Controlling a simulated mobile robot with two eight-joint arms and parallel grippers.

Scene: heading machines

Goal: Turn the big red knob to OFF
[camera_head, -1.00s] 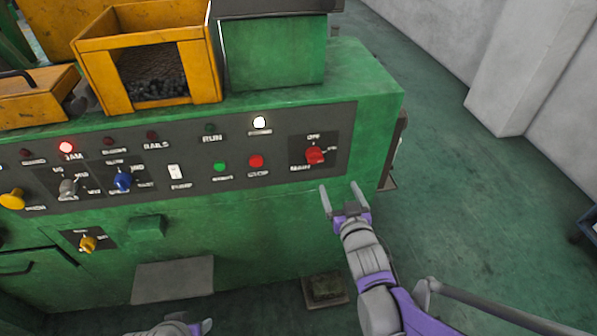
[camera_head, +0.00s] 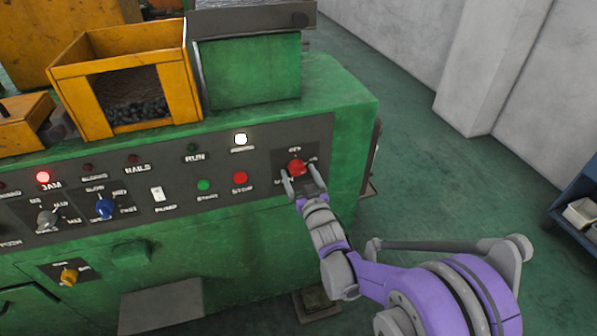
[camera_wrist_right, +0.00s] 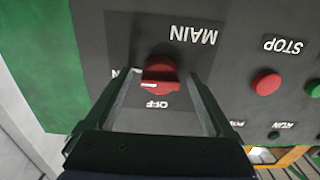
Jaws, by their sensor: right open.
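The big red knob (camera_head: 296,167) sits on a dark plate at the right end of the green machine's control panel. In the right wrist view the knob (camera_wrist_right: 160,76) shows upside down between the MAIN and OFF labels, with ON partly hidden at the left. A pale mark on the knob lies on the side toward OFF, tilted toward the ON side; I cannot tell its exact setting. My right gripper (camera_head: 303,182) is open, its two fingers pointing at the knob, one on each side. Contact is not clear. My left gripper is out of view.
The red STOP button (camera_head: 240,178) and green button (camera_head: 204,186) are left of the knob. A blue knob (camera_head: 105,207) and grey knob (camera_head: 46,219) are farther left. A yellow bin (camera_head: 70,84) stands on top. Open floor (camera_head: 440,185) lies to the right.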

